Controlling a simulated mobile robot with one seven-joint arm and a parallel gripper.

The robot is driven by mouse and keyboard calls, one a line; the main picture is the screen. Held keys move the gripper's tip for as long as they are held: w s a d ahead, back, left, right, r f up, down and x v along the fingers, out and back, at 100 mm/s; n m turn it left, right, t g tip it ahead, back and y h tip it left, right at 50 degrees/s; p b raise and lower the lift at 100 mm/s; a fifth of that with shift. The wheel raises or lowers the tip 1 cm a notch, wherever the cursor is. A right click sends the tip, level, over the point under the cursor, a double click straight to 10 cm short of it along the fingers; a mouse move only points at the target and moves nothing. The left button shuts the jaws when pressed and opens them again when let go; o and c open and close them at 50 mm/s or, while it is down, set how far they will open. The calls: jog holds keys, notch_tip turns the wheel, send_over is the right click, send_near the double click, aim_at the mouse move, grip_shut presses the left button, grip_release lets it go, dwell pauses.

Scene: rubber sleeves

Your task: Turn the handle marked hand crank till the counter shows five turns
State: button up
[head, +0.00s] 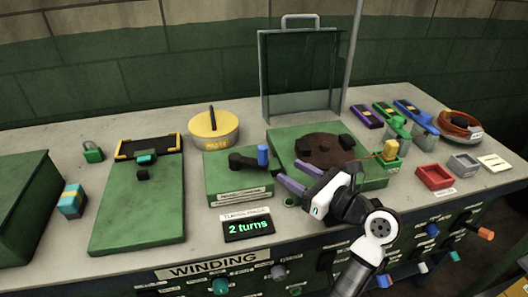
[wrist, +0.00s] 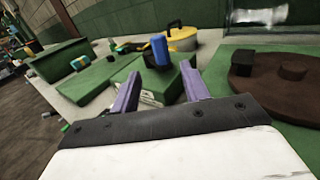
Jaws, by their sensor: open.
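The hand crank is a green box (head: 238,184) with a dark crank arm (head: 243,161) on top and an upright blue handle (head: 262,154) at the arm's right end. The label on the box front is too small to read. The counter (head: 248,229) in front of it shows "2 turns" in green. My gripper (head: 276,172) is open and empty, with purple fingers, just right of the box and close to the handle. In the wrist view the blue handle (wrist: 160,50) stands ahead, between the directions of the two fingers, and appears apart from them.
A green base with a brown turntable (head: 322,149) and dark blocks lies right behind my gripper, with a clear guard panel (head: 300,75) behind. A yellow drum (head: 213,128) stands behind the crank. A green board (head: 138,205) lies left. Red (head: 434,177) and grey trays are at the right.

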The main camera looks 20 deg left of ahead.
aim_at(267, 157)
jog(key=p+x, duration=0.1)
jog(key=x, duration=0.9)
jog(key=shift+w+a, duration=0.2)
jog(key=shift+a, duration=0.15)
grip_shut()
